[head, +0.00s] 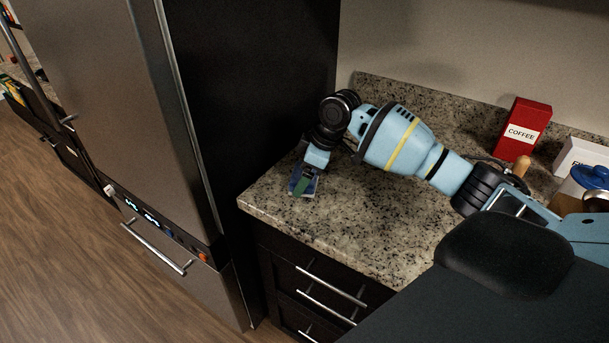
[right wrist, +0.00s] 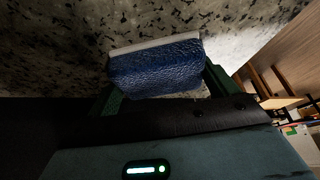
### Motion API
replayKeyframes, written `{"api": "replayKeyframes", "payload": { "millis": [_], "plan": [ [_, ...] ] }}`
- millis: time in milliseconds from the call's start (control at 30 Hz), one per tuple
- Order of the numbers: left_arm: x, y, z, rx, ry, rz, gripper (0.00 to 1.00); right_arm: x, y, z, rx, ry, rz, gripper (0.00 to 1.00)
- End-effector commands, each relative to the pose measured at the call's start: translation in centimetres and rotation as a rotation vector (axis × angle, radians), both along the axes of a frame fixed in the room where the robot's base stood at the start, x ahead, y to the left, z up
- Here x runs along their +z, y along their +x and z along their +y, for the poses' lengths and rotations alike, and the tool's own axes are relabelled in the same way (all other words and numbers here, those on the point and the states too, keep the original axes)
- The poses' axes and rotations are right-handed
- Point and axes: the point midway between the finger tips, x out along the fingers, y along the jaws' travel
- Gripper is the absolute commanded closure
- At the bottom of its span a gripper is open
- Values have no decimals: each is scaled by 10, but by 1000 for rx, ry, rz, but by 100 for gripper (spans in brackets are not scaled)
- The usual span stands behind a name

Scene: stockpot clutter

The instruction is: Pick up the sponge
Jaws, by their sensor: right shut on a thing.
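The sponge (right wrist: 155,70) is a dark blue textured block with a pale layer along its far edge. In the right wrist view it sits between the two green fingers of my right gripper (right wrist: 157,88), which is shut on it. In the head view my right gripper (head: 303,184) points down at the left front part of the granite counter, and the sponge is mostly hidden there by the fingers. I cannot tell whether the sponge touches the counter. My left gripper is not in view.
The granite counter (head: 375,220) is clear around the gripper. A steel fridge (head: 110,110) and a dark side panel stand to its left. A red coffee box (head: 522,130), a white box (head: 578,157) and a blue-lidded item (head: 590,178) stand at the back right. Drawers lie below the counter edge.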

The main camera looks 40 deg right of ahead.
Motion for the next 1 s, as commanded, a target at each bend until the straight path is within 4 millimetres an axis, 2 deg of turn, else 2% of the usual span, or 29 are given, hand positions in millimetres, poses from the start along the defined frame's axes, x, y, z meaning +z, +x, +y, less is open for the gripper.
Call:
{"api": "replayKeyframes", "payload": {
  "millis": [233,400,1000],
  "plan": [
    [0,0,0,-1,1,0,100,14,1,0,1,1,-3,39],
    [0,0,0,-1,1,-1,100,38,-1,1,1,1,-3,39],
    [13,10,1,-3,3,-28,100,47,-106,65,4,-1,-1,39]
  ]
}}
